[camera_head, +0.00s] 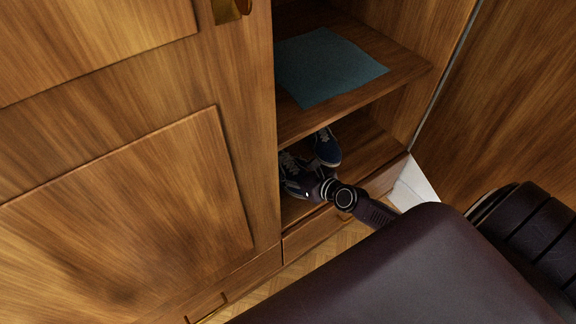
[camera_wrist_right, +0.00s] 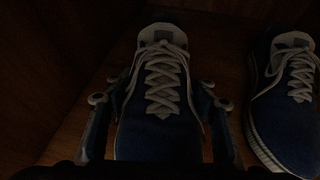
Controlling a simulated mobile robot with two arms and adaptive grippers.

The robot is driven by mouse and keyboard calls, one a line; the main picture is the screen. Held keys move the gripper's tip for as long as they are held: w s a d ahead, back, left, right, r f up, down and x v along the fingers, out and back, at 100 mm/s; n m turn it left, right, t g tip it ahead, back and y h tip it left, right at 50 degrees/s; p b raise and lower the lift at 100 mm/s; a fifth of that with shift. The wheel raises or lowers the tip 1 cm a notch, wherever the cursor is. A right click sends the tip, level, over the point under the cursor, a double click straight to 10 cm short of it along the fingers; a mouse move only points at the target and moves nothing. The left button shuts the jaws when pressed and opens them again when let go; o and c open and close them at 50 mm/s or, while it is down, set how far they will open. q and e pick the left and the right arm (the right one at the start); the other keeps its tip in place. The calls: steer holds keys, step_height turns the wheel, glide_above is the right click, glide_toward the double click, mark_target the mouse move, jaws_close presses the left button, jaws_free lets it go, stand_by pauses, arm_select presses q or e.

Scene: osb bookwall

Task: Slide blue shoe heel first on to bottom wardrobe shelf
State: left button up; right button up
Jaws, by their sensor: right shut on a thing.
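My right gripper (camera_head: 308,186) reaches into the bottom compartment of the wardrobe. In the right wrist view its two fingers (camera_wrist_right: 160,120) are shut on a blue shoe (camera_wrist_right: 150,130) with grey laces, one finger on each side. The toe is nearest the wrist and the heel points deeper into the wardrobe. A second blue shoe (camera_head: 325,147) stands to the right on the bottom shelf (camera_head: 362,150), and it also shows in the right wrist view (camera_wrist_right: 285,120). Whether the held shoe touches the shelf is hard to tell. My left gripper is not in view.
A folded teal cloth (camera_head: 328,65) lies on the shelf above. A closed wardrobe door (camera_head: 130,180) bounds the opening at left. A drawer (camera_head: 315,232) lies below the bottom shelf. The bottom shelf is clear at right.

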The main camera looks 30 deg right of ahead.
steer(key=shift+r, duration=0.1)
steer(key=o, duration=1.4)
steer(key=shift+o, duration=0.8)
steer(key=shift+s, duration=0.1)
steer(key=shift+s, duration=0.1)
steer(key=v, duration=1.1)
steer(key=shift+s+r, duration=0.15)
steer(key=shift+s, duration=0.15)
steer(key=shift+s, duration=0.1)
